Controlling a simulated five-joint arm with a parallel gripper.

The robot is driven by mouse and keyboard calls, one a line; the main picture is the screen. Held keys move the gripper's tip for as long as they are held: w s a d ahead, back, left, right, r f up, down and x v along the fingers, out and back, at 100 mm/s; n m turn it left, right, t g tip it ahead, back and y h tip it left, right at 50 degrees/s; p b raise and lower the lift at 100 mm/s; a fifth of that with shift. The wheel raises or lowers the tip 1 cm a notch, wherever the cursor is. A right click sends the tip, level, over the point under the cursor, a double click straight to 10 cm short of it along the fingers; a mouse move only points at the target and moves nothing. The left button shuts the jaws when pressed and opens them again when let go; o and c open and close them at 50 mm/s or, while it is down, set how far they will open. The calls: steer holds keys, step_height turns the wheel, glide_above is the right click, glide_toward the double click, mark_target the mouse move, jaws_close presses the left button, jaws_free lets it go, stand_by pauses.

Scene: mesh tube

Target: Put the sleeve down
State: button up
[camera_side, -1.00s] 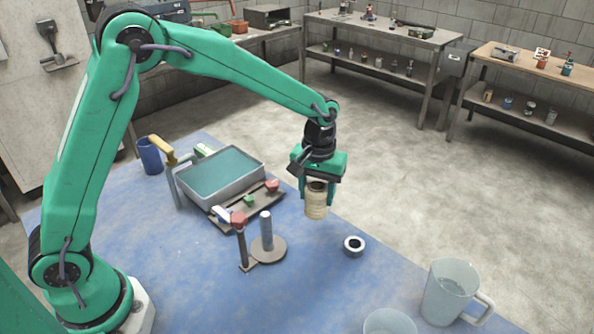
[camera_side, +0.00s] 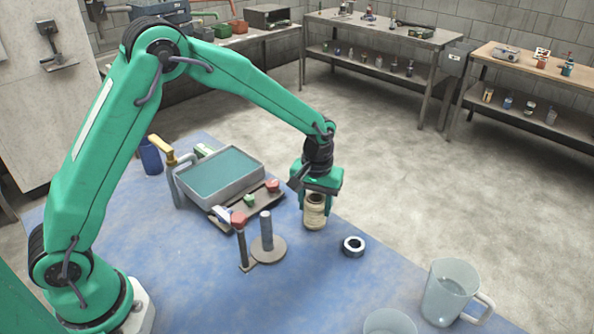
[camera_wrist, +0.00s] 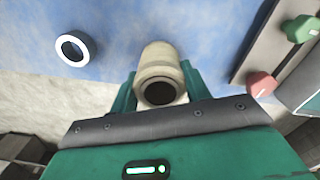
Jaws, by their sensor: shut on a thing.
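The sleeve (camera_side: 315,213) is a beige, hollow tube held upright between the fingers of my gripper (camera_side: 318,203). In the side view it is low over the blue table near its far right edge; I cannot tell whether its bottom touches the table. In the wrist view the sleeve (camera_wrist: 160,75) shows its dark open end, with a green finger of my gripper (camera_wrist: 158,90) on each side. My gripper is shut on it.
A post on a round base (camera_side: 267,240) stands to the left of the sleeve. A grey tray (camera_side: 221,175) is behind left. A clear jug (camera_side: 449,292) stands front right.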

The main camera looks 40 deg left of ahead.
steer(key=o, duration=1)
steer(key=shift+f, duration=0.15)
steer(key=shift+o, duration=0.2)
step_height(320, 180, up, 12)
steer(key=shift+r, duration=0.2)
stand_by(0.4)
